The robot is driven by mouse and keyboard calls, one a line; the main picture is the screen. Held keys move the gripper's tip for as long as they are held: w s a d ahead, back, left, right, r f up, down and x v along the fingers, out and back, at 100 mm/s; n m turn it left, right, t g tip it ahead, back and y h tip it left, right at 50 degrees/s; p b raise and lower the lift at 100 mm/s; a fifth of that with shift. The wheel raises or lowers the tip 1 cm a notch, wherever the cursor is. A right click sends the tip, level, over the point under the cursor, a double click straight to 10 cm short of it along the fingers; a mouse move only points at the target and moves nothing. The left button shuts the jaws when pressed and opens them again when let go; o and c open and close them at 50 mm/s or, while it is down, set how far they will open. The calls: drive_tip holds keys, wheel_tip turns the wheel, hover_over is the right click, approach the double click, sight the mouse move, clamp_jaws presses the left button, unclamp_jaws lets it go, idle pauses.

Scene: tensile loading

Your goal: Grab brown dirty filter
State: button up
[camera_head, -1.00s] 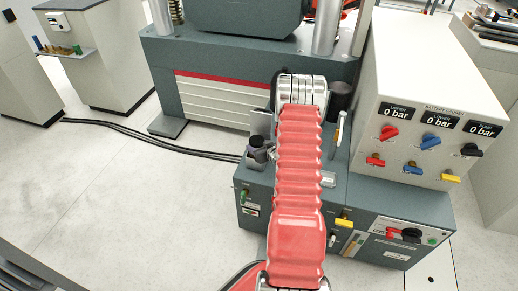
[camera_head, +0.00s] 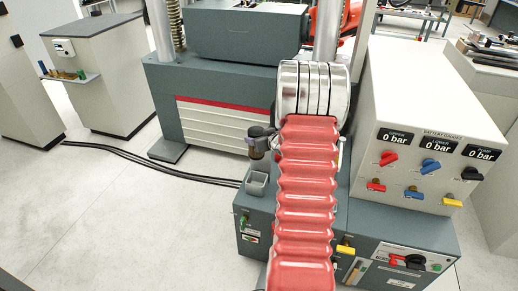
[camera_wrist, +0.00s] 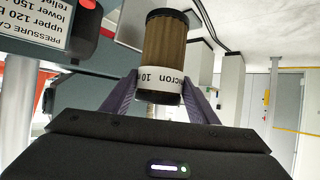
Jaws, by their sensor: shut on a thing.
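The brown filter (camera_wrist: 165,45) is a pleated cylinder with dark end caps and a white band marked "10 micron". My gripper (camera_wrist: 162,92) is shut on it, with one finger on each side near the white band. In the head view the filter (camera_head: 257,153) hangs below my gripper (camera_head: 258,138), left of my red arm. It is raised above a small grey open holder (camera_head: 257,180) on the dark cabinet. My arm hides part of the cabinet top.
The control panel (camera_head: 430,130) with gauges and coloured knobs stands on the right of the cabinet (camera_head: 400,235). The press frame (camera_head: 215,80) is behind. Black cables (camera_head: 140,158) cross the floor at left. Open floor (camera_head: 120,220) lies front left.

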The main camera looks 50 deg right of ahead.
wheel_tip(320, 180, up, 6)
drive_tip(key=shift+r, duration=0.25)
idle(0.5)
drive_tip(key=shift+a, duration=0.15)
